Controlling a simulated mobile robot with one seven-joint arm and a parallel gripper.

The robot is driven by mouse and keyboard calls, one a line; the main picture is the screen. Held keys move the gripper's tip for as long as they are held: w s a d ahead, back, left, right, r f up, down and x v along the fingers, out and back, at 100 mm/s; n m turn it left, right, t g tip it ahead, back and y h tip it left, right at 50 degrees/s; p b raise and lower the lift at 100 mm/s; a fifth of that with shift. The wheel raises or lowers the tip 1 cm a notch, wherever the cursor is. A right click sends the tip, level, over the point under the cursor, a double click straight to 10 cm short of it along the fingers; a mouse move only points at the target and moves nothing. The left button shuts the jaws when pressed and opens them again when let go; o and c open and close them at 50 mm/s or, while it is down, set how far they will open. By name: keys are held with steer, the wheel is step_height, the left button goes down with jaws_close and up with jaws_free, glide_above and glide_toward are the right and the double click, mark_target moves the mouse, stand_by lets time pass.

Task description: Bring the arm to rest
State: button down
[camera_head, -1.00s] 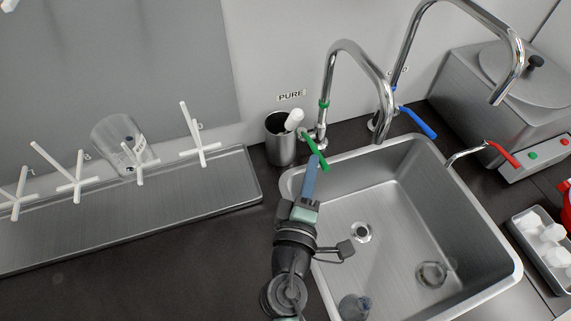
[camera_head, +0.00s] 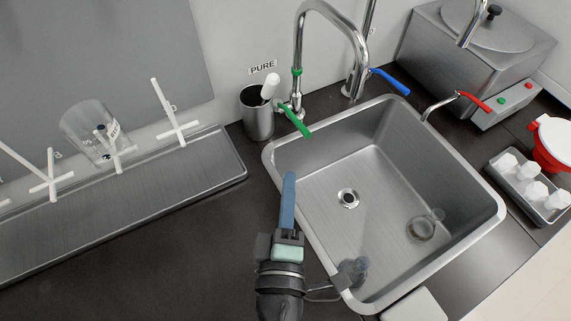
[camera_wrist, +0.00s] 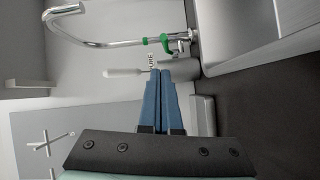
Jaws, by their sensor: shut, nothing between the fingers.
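My gripper (camera_head: 289,200) has blue fingers that are shut with nothing between them. In the head view it is over the left rim of the sink (camera_head: 272,160), pointing towards the back. In the wrist view my gripper (camera_wrist: 163,72) shows its two blue fingers lying together. The tap with the green lever (camera_head: 295,120) stands beyond the fingertips, apart from them. The green-marked tap also shows in the wrist view (camera_wrist: 90,44).
Glassware (camera_head: 422,227) lies in the sink. A metal cup (camera_head: 257,118) stands behind it, left of the tap. A drying rack with a beaker (camera_head: 85,130) is at left. A tray of white bottles (camera_head: 520,200) is at right. Dark counter lies free left of my arm.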

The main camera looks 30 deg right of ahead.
steer(key=shift+a, duration=0.15)
stand_by(0.3)
steer(key=w+a+r+m+t+y+p, duration=0.1)
steer(key=w+a+r+m+t+p, duration=0.15)
steer(key=r, duration=0.65)
steer(key=w+a+r+m+t+p, duration=0.1)
steer(key=w+r+m, duration=0.25)
steer(key=r, duration=0.55)
steer(key=w+a+r+m+t+y+p, duration=0.15)
steer(key=w+r, duration=0.25)
steer(key=r, duration=0.6)
steer(key=s+a+r+t+y+p, duration=0.1)
steer(key=s+a+r+t+y, duration=0.1)
steer(key=r, duration=0.7)
steer(key=s+a+r+m+t+y+p, duration=0.1)
steer(key=s+a+r+t+y, duration=0.1)
steer(key=r, duration=0.8)
steer(key=s+a+r+t+y+p, duration=0.2)
steer(key=a+r+t+y, duration=0.1)
steer(key=r, duration=0.7)
steer(key=shift+s+a+r+m+t, duration=0.2)
steer(key=shift+s+a+m+t, duration=0.15)
steer(key=shift+a, duration=0.3)
